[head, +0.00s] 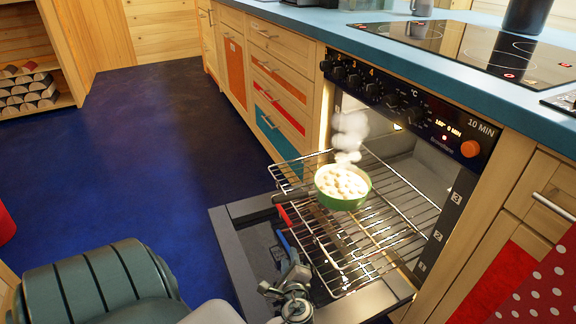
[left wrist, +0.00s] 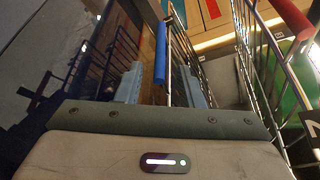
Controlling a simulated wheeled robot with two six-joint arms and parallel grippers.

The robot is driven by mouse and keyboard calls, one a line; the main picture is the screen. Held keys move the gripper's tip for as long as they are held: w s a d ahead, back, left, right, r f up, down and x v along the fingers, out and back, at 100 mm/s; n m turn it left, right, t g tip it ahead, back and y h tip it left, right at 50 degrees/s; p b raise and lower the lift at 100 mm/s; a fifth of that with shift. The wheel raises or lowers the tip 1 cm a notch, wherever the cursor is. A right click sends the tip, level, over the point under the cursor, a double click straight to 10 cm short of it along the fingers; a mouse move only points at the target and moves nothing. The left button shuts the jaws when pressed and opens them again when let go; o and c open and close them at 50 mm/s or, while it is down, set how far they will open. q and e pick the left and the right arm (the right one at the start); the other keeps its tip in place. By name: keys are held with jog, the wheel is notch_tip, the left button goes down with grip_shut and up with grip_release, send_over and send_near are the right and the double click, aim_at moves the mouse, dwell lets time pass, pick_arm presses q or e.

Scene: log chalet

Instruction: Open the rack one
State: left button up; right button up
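The oven (head: 400,150) is open, its door (head: 235,250) folded down. An upper wire rack (head: 400,200) with a red grip (head: 282,214) sticks out over the door. A green pan (head: 342,200) of white food stands steaming on it. A blue grip (head: 284,240) shows lower down, beneath the upper rack. In the left wrist view the blue grip (left wrist: 161,55) lies between the two grey fingers of my left gripper (left wrist: 163,88), with gaps beside it. The gripper (head: 282,256) is below the upper rack in the head view. The lower rack is mostly hidden. My right gripper is out of view.
Slot numbers mark the oven's right side, with 1 lowest (head: 422,267). The blue counter (head: 400,52) with a hob (head: 480,52) runs above. Drawers (head: 280,85) stand left of the oven. The dark blue floor (head: 130,130) is clear.

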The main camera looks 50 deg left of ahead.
pick_arm(q)
jog(key=v, duration=0.4)
jog(key=shift+s+d+p, duration=0.2)
jog(key=shift+p, duration=0.1)
